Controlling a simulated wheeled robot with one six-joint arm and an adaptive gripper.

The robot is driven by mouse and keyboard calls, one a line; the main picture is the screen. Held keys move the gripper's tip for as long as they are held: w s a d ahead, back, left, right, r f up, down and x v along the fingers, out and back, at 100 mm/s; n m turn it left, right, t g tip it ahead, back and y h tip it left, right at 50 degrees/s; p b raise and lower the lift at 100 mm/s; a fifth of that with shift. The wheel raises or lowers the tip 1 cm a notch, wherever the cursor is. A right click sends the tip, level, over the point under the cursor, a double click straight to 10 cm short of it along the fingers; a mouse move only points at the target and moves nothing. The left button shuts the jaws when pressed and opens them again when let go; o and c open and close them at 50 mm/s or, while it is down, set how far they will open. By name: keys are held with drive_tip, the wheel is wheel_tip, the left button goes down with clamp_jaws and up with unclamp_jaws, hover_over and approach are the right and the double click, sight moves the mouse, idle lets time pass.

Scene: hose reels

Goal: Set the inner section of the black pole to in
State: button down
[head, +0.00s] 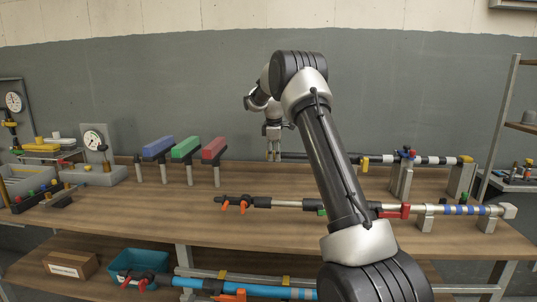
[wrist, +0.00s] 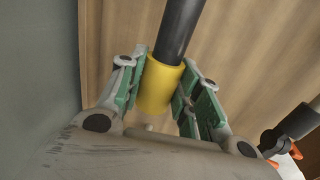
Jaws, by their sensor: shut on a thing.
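The black pole (head: 432,160) lies level along the back of the bench, with black and white bands on its right part. Its thin dark inner section (head: 294,155) reaches out to the left. A yellow lever (head: 365,163) sits on the pole to the right of my arm. My gripper (head: 273,156) is at the pole's left end. In the wrist view my gripper (wrist: 161,88) is shut on the yellow end piece (wrist: 158,86) of the dark rod (wrist: 180,28). My arm hides part of the pole in the head view.
A second pole (head: 290,205) with orange and red levers lies nearer the front edge. Blue, green (head: 185,149) and red blocks on posts stand to the left. Grey stands (head: 401,183) hold the black pole.

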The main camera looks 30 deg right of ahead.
drive_tip(key=s+d, duration=0.3)
drive_tip(key=d, duration=0.1)
drive_tip(key=s+d, duration=0.3)
drive_tip(key=d, duration=0.2)
drive_tip(key=s+d, duration=0.3)
drive_tip(key=d, duration=0.2)
drive_tip(key=shift+s+d, duration=0.25)
drive_tip(key=shift+s, duration=0.15)
drive_tip(key=c, duration=1)
unclamp_jaws()
drive_tip(key=v, duration=1.2)
